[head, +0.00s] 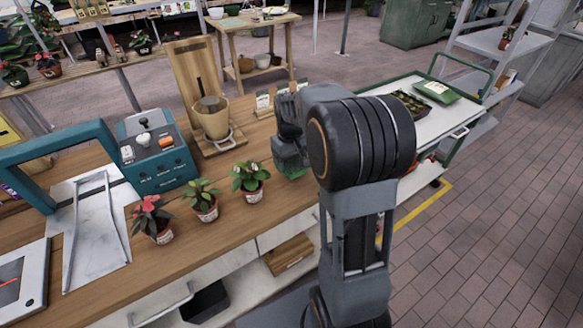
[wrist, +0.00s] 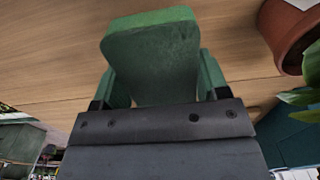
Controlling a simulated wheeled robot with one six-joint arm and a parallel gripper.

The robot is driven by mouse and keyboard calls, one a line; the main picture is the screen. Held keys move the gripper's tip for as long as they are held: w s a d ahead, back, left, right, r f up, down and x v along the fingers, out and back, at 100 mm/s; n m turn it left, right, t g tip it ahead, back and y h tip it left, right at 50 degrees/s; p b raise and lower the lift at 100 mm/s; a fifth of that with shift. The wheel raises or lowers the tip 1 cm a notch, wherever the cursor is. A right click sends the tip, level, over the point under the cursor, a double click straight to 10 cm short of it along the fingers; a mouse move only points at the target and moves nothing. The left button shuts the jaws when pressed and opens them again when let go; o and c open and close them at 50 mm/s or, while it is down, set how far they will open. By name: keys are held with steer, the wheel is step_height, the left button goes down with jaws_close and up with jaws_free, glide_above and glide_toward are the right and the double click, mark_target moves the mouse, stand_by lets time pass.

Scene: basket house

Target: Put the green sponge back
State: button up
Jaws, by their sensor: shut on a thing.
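The green sponge (wrist: 152,55) is a pale-topped green block between the two fingers of my gripper (wrist: 158,82) in the wrist view. My gripper is shut on it. In the head view my gripper (head: 290,150) is over the right part of the wooden bench, right of the potted plants. Green shows at its lower end there, but I cannot tell sponge from fingers. My arm hides part of the bench behind it. In the wrist view the wooden surface lies beyond the sponge; whether the sponge touches it I cannot tell.
Several small potted plants (head: 249,180) line the bench to the left of my gripper. A wooden stand with a tan pot (head: 211,118) and a teal control box (head: 155,155) stand further left. A green-edged cart (head: 450,115) is at the right.

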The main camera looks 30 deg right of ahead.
mark_target(292, 168)
steer(key=f, duration=0.3)
steer(key=shift+w+d+f, duration=0.1)
steer(key=shift+w+d, duration=0.1)
steer(key=shift+d, duration=0.15)
steer(key=shift+f, duration=0.35)
steer(key=shift+f, duration=0.15)
steer(key=o, duration=0.9)
step_height(292, 168, up, 12)
steer(key=shift+f, duration=0.25)
steer(key=shift+s+a+r, duration=0.15)
steer(key=shift+a+r, duration=0.05)
steer(key=shift+r, duration=0.1)
steer(key=s+a+t, duration=0.1)
steer(key=s+a, duration=0.2)
steer(key=s, duration=0.2)
steer(key=s+a+f+m+t, duration=0.1)
steer(key=s+a, duration=0.2)
steer(key=s, duration=0.3)
steer(key=s+a+f+t, duration=0.1)
steer(key=s+a, duration=0.2)
steer(key=s, duration=0.2)
steer(key=shift+s+a+f+t, duration=0.2)
steer(key=shift+a+t, duration=0.05)
steer(key=shift+t, duration=0.05)
